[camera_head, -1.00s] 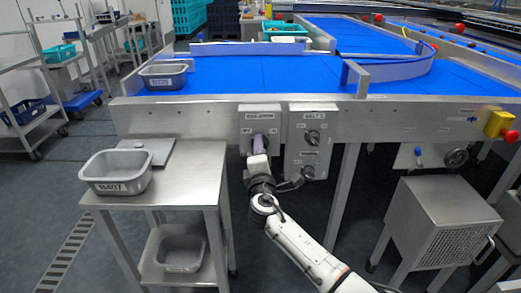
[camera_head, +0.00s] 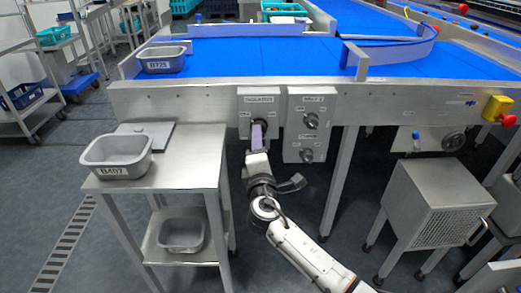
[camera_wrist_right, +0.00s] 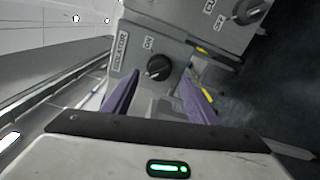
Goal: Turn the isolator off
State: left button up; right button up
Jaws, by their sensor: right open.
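The isolator is a grey box (camera_head: 259,99) labelled ISOLATOR on the front beam of the blue-belted table. Its black rotary knob (camera_wrist_right: 158,67) shows in the right wrist view, near an ON label; its exact pointing direction is hard to tell. My right gripper (camera_head: 257,134) is in front of the isolator box and partly hides its lower face in the head view. In the right wrist view the gripper (camera_wrist_right: 160,97) is open, its purple fingers apart and empty, with the knob ahead between them. My left gripper is not in view.
A steel side table (camera_head: 190,165) with a grey tub (camera_head: 116,157) stands left. A yellow box with a red button (camera_head: 497,110) is far right.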

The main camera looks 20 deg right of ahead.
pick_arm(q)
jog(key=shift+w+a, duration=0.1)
pick_arm(e)
jog(key=shift+v, duration=2.35)
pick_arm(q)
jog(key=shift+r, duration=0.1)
pick_arm(e)
jog(key=shift+f, duration=0.1)
jog(key=s+a+f+m+g+y+p, duration=0.1)
jog(key=s+f+m+g+y+p, duration=0.3)
jog(key=s+f, duration=0.55)
jog(key=s+a+f+m+g+y+p, duration=0.1)
jog(key=s+f+m+g+y+p, duration=0.3)
jog(key=s, duration=0.9)
jog(key=s+f+m+p, duration=0.1)
jog(key=s+m+p, duration=0.2)
jog(key=s+m, duration=0.4)
jog(key=s, duration=0.4)
jog(key=shift+s+a+g, duration=0.2)
jog(key=shift+a+g, duration=0.2)
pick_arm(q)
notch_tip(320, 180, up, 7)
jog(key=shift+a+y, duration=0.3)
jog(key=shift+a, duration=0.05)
pick_arm(e)
jog(key=shift+f, duration=0.1)
jog(key=shift+c, duration=0.2)
